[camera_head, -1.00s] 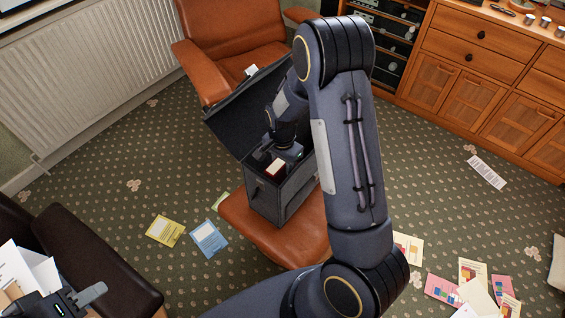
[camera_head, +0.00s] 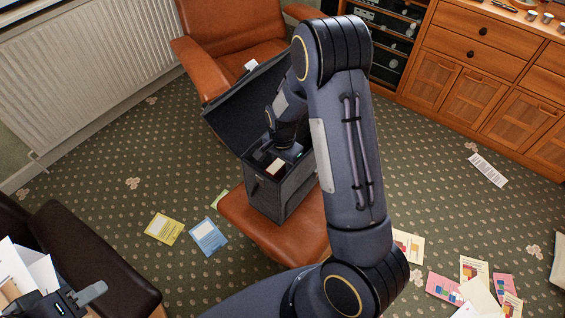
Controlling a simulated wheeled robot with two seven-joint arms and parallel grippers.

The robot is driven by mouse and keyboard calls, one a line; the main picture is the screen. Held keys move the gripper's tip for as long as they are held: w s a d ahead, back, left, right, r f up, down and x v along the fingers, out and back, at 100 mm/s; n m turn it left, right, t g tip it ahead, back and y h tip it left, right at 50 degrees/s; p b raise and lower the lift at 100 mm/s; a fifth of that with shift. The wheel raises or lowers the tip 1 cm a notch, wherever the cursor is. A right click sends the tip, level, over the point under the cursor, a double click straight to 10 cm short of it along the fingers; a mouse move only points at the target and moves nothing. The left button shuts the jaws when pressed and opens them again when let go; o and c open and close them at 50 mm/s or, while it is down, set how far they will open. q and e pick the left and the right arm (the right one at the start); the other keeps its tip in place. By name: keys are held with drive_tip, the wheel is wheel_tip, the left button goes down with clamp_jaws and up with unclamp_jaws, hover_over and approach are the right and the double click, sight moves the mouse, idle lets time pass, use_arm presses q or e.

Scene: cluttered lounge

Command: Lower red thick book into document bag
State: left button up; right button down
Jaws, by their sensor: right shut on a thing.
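The document bag (camera_head: 265,195) is a dark grey case standing open on a brown leather footstool, its lid (camera_head: 240,115) tilted back. The red thick book (camera_head: 275,168) is in the bag's mouth. Only its pale page edge and a little red show; the rest is hidden inside the bag. My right gripper (camera_head: 283,156) is shut on the book at the bag's opening, its fingertips partly hidden. My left gripper (camera_head: 78,300) is at the bottom left, far from the bag, over papers. Its jaw gap is not clear.
The footstool (camera_head: 305,243) stands before a brown leather armchair (camera_head: 232,50). Yellow (camera_head: 164,229) and blue (camera_head: 208,236) booklets lie on the carpet to the left. More papers (camera_head: 475,285) lie at the lower right. A wooden cabinet (camera_head: 480,85) stands at the back right.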

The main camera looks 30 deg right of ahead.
drive_tip(key=shift+f+b, duration=0.4)
drive_tip(key=shift+f, duration=0.15)
drive_tip(key=c, duration=0.9)
unclamp_jaws()
drive_tip(key=shift+r+p, duration=0.9)
drive_tip(key=shift+r, duration=3.05)
drive_tip(key=shift+r, duration=0.1)
